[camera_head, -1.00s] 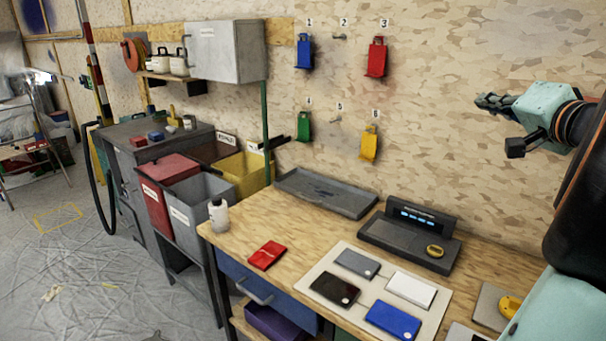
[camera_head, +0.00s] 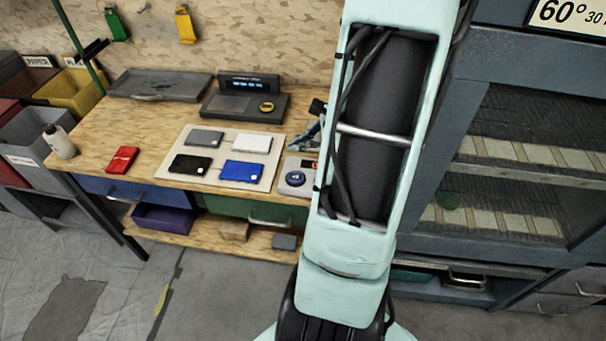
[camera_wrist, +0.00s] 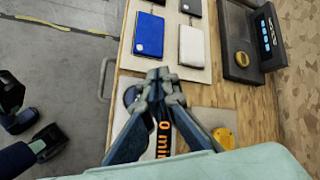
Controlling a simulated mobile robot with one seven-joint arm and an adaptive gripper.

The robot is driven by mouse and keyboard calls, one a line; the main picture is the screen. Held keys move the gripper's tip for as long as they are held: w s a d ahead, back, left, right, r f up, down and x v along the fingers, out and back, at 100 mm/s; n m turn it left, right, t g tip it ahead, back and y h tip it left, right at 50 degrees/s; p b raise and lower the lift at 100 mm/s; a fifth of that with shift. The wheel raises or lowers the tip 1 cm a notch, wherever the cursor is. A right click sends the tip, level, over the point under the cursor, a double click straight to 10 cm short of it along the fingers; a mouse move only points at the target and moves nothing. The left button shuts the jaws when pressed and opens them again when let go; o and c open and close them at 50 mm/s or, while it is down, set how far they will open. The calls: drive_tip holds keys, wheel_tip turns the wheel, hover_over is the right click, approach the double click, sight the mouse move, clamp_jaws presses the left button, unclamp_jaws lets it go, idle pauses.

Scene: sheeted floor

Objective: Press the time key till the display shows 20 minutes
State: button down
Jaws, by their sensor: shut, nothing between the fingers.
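A pale timer box (camera_head: 285,188) stands at the bench's right end, partly behind my arm. A round blue key (camera_head: 295,178) sits on its face; it also shows in the wrist view (camera_wrist: 131,95), left of my fingers. The display (camera_wrist: 163,137) shows orange text ending in "0 min"; my fingers may hide any leading digit. My gripper (camera_wrist: 160,74) is shut and empty above the box, its tips just beyond the display and to the right of the blue key. In the head view my gripper (camera_head: 312,132) is partly hidden; contact cannot be told.
A pale mat (camera_head: 222,143) with several flat cases lies left of the box. A dark console (camera_head: 240,105) stands behind. A yellow object (camera_wrist: 224,138) lies on a grey plate right of my fingers. A large grey cabinet (camera_head: 470,90) stands right of my arm.

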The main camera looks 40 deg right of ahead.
drive_tip(key=shift+w, duration=0.15)
drive_tip(key=shift+f, duration=0.1)
drive_tip(key=b, duration=0.6)
hover_over(298, 178)
wheel_tip(298, 178, down, 8)
drive_tip(key=shift+r, duration=0.2)
drive_tip(key=shift+f+b, duration=0.5)
drive_tip(key=shift+b, duration=0.15)
idle(0.5)
drive_tip(key=shift+f+b, duration=0.45)
drive_tip(key=shift+b, duration=0.15)
drive_tip(key=shift+f+b, duration=0.35)
drive_tip(key=shift+b, duration=0.1)
idle(0.5)
idle(0.3)
drive_tip(key=shift+r+p, duration=0.5)
drive_tip(key=shift+r, duration=0.3)
